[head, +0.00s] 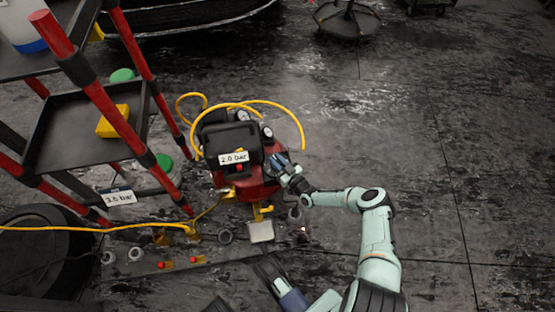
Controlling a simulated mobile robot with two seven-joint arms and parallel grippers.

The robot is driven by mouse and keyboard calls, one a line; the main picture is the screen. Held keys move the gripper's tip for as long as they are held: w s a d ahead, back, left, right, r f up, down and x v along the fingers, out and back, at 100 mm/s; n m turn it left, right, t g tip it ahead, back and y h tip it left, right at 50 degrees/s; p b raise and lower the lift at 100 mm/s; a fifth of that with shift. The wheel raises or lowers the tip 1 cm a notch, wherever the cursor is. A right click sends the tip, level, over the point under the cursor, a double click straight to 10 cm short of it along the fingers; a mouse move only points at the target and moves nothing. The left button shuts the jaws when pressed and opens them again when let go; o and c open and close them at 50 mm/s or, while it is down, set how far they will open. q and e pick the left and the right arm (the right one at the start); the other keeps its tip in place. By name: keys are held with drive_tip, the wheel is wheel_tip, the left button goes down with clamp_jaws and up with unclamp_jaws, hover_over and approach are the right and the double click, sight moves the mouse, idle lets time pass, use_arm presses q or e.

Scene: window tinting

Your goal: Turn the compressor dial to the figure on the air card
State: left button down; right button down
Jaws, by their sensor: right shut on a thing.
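The red and black compressor (258,188) stands on the floor left of centre, with small round gauges (243,115) on top. A white label (234,158) on its front reads "2.0 bar". A white card (119,198) by the cart's lower shelf reads "3.5 bar"; which one is the air card I cannot tell. My right gripper (279,164) is at the compressor's right side, shut on what seems to be the dial, which the fingers mostly hide. Dark parts of my left arm show at the bottom edge; its jaw state is unclear.
A red-posted cart (85,120) with black shelves stands at left, with a yellow block (113,121) on a shelf. A yellow hose (110,229) runs across the floor to the compressor. A tyre (40,255) lies at lower left. The right floor is clear.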

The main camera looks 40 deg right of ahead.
drive_tip(key=m+h+p, duration=0.1)
drive_tip(key=m+h, duration=0.1)
drive_tip(key=h, duration=0.1)
drive_tip(key=m+g+h+p, duration=0.1)
drive_tip(key=m+h+p, duration=0.1)
drive_tip(key=h, duration=0.2)
drive_tip(key=shift+a+r+m+g, duration=0.1)
drive_tip(key=shift+a+m+g, duration=0.1)
drive_tip(key=shift+m+g, duration=0.1)
drive_tip(key=shift+w+m+g+h, duration=0.1)
drive_tip(key=shift+m+g+h, duration=0.6)
drive_tip(key=shift+h, duration=0.4)
drive_tip(key=shift+m+g+h, duration=0.5)
drive_tip(key=shift+m+h, duration=0.3)
drive_tip(key=shift+h, duration=0.1)
use_arm(q)
drive_tip(key=w+d+r+t, duration=0.1)
drive_tip(key=w+r+t, duration=0.1)
drive_tip(key=w+r, duration=0.3)
drive_tip(key=shift+w+r, duration=0.2)
drive_tip(key=shift+w, duration=0.5)
use_arm(e)
drive_tip(key=shift+d+m+g+h, duration=0.1)
drive_tip(key=shift+m+g+h, duration=0.8)
drive_tip(key=shift+g+h, duration=0.1)
drive_tip(key=c, duration=1.1)
unclamp_jaws()
